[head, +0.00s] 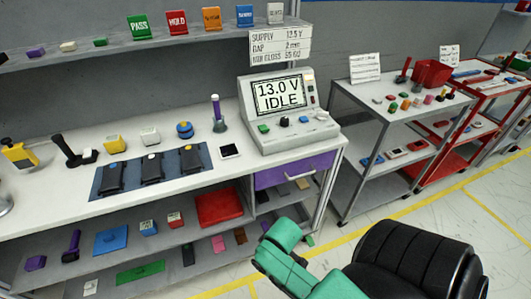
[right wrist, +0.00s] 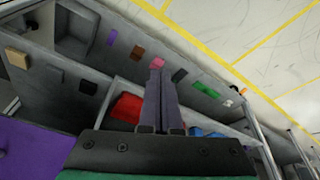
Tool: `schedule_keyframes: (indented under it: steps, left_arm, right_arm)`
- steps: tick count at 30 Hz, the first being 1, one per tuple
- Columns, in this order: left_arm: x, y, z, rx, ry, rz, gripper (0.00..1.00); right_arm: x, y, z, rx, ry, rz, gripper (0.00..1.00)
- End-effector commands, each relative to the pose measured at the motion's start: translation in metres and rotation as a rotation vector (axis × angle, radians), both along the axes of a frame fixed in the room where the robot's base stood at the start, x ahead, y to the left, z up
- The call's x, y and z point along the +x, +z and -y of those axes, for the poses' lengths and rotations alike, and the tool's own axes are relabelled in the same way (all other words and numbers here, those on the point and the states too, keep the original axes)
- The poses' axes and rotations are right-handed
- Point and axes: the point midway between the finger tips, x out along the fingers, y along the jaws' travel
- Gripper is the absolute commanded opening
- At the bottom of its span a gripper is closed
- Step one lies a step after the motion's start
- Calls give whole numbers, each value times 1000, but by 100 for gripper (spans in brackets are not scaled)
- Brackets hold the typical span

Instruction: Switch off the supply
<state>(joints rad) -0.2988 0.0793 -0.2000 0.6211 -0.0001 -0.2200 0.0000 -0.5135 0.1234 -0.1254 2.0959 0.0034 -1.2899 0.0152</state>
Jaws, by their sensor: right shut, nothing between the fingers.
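The supply (head: 290,133) is a grey bench console on the right end of the white workbench. Its screen (head: 279,94) reads "13.0 V IDLE". Its sloped front carries a green button (head: 263,128), a dark knob (head: 284,122) and a smaller control beside it. A narrow strip of small coloured parts (head: 311,92) runs beside the screen; their states are too small to tell. My right gripper (right wrist: 162,68) is shut and empty in the right wrist view, pointing over the lower shelves. In the head view only my right arm shows, below the bench. My left gripper is not in view.
A blue mat (head: 124,166) with several black modules lies left of the supply. A purple drawer (head: 293,170) sits under it. The lower shelf holds a red box (head: 219,208). A grey cart (head: 390,107) stands to the right, with open floor in front.

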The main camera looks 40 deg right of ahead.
Motion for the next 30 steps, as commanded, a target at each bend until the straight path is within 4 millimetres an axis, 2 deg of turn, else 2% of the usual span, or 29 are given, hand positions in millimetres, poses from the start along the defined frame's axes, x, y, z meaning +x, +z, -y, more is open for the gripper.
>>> schedule_keyframes:
  steps: [1, 3, 9, 13, 15, 18, 26, 30]
  left_arm:
    - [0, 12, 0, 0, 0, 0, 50]
    - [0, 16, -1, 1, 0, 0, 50]
    - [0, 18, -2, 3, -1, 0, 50]
    - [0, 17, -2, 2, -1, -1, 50]
    - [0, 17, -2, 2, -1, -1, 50]
    - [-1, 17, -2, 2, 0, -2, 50]
    - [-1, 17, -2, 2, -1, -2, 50]
    - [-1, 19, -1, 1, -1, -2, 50]
  right_arm:
    - [14, 51, 12, -14, -26, 59, 0]
    - [39, 102, 38, -41, -92, 164, 0]
    - [122, 229, 123, -80, -315, 562, 0]
    - [151, 293, 159, -62, -405, 763, 0]
    - [159, 314, 169, -51, -429, 825, 0]
    - [162, 326, 175, -43, -445, 861, 0]
    - [162, 326, 175, -42, -445, 861, 0]
    - [170, 323, 177, -42, -445, 861, 0]
